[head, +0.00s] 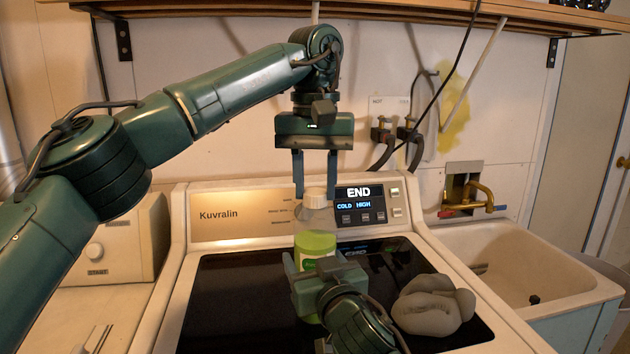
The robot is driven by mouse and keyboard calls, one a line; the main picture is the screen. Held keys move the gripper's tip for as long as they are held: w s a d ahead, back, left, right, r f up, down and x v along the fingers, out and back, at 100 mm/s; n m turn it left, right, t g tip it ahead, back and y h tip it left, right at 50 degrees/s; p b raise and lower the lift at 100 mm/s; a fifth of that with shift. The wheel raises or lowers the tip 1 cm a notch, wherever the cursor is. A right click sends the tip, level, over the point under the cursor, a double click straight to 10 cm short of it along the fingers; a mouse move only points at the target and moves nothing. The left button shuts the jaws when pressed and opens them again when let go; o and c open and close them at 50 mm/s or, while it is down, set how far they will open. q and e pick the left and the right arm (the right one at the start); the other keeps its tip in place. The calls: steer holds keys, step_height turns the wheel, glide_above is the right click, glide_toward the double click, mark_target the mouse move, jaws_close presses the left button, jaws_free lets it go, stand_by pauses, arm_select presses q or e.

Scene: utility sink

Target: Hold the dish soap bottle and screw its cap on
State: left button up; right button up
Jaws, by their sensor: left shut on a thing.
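The dish soap bottle (315,240) is upright over the dark top of the washer, clear above with green soap inside. Its white cap (315,198) sits at the top of the neck; I cannot tell whether it is threaded. My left gripper (315,196) comes down from above, shut on the cap, with one finger on each side. My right gripper (316,262) reaches in from the front, its fingers on both sides of the bottle's body, and looks shut on it. The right gripper and arm hide the bottle's lower part and base.
A grey lumpy object (434,305) lies on the washer (215,260) right of my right gripper. The washer's control panel stands close behind the bottle. A utility sink (520,265) is at the right, a wooden shelf (400,10) above. The washer top's left side is clear.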

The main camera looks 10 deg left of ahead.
arm_select(q)
steer(key=m, duration=0.7)
steer(key=o, duration=0.9)
steer(key=shift+c, duration=0.2)
